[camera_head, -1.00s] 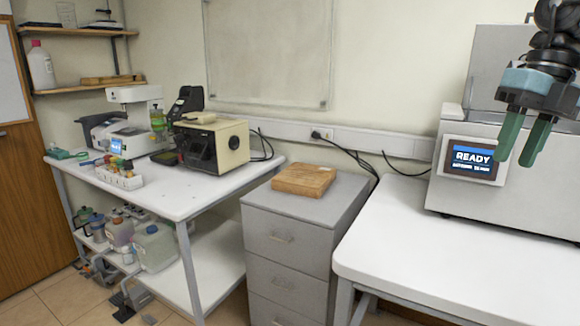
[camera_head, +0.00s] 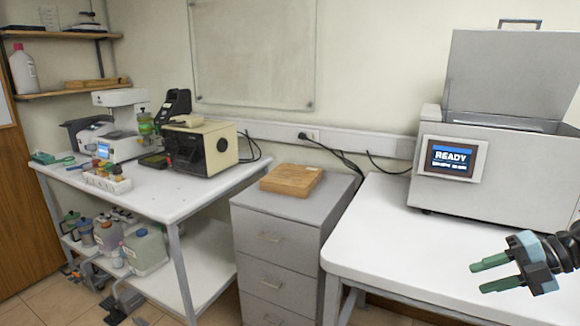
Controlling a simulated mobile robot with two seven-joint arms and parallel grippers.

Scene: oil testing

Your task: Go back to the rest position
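My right gripper (camera_head: 481,277) comes in from the right edge, above the front part of the right white table (camera_head: 385,235). Its two green fingers point left and are spread apart with nothing between them. It is clear of the grey machine (camera_head: 500,190), which stands behind it with its lid raised and its screen (camera_head: 453,158) reading READY. My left gripper is not in view.
A grey drawer cabinet (camera_head: 275,250) with a wooden block (camera_head: 291,180) on top stands between the tables. The left white table (camera_head: 160,204) holds a beige device (camera_head: 210,148), a white instrument (camera_head: 122,98) and a rack of small bottles (camera_head: 107,181). The right table's left part is clear.

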